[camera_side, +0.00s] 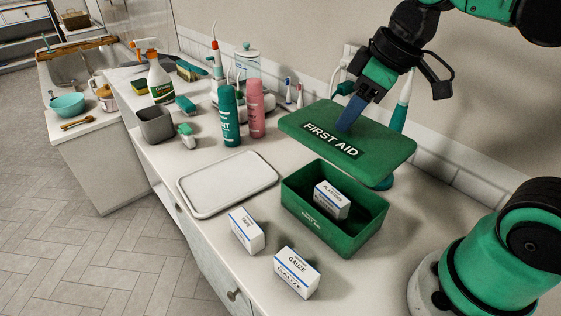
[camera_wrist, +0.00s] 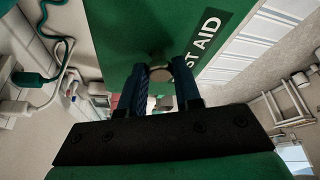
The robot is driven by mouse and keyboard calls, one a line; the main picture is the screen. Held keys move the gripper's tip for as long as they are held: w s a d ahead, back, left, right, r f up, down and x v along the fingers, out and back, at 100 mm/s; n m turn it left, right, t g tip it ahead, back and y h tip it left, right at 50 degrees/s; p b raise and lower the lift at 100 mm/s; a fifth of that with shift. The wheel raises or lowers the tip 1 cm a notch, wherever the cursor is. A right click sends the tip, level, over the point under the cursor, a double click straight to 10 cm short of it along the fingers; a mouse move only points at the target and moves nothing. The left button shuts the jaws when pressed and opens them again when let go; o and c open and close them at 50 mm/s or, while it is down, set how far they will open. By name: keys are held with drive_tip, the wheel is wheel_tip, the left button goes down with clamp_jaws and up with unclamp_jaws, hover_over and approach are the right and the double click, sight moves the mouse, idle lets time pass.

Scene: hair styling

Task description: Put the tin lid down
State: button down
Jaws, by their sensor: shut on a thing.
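The green tin lid (camera_side: 375,155), marked FIRST AID, is in the air above and behind the open green tin (camera_side: 305,225) in the side view. My gripper (camera_side: 346,124) is shut on the lid near its middle, from above. In the wrist view the lid (camera_wrist: 120,30) fills the upper middle, and my gripper's blue fingers (camera_wrist: 160,77) close on a small round knob on it. The tin stands on the counter with a white plasters box (camera_side: 331,200) inside. A tape box (camera_side: 246,231) and a gauze box (camera_side: 297,272) stand outside it.
A pale tray (camera_side: 228,184) lies empty left of the tin on the counter (camera_side: 195,240). Teal (camera_side: 229,115) and pink (camera_side: 256,108) bottles stand behind the tray. A white-and-teal electric toothbrush (camera_side: 401,103) stands behind the lid.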

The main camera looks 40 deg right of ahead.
wheel_tip(320, 180, up, 7)
drive_tip(key=shift+w+r, duration=0.1)
drive_tip(key=w+a+f+m+h, duration=0.1)
drive_tip(key=w+a+f+m, duration=0.15)
drive_tip(key=w+f, duration=0.45)
drive_tip(key=w+a+f+m+h, duration=0.15)
drive_tip(key=w+a+f, duration=0.35)
drive_tip(key=w, duration=0.5)
drive_tip(key=d+f, duration=0.1)
drive_tip(key=d, duration=1.8)
drive_tip(key=shift+t+y, duration=0.3)
drive_tip(key=shift+y, duration=0.05)
drive_tip(key=f, duration=0.7)
drive_tip(key=shift+s+d, duration=0.1)
drive_tip(key=shift+d, duration=0.2)
drive_tip(key=shift+f, duration=0.65)
drive_tip(key=shift+d+f, duration=0.2)
drive_tip(key=shift+f, duration=0.6)
drive_tip(key=shift+d+f, duration=0.15)
drive_tip(key=shift+f, duration=0.65)
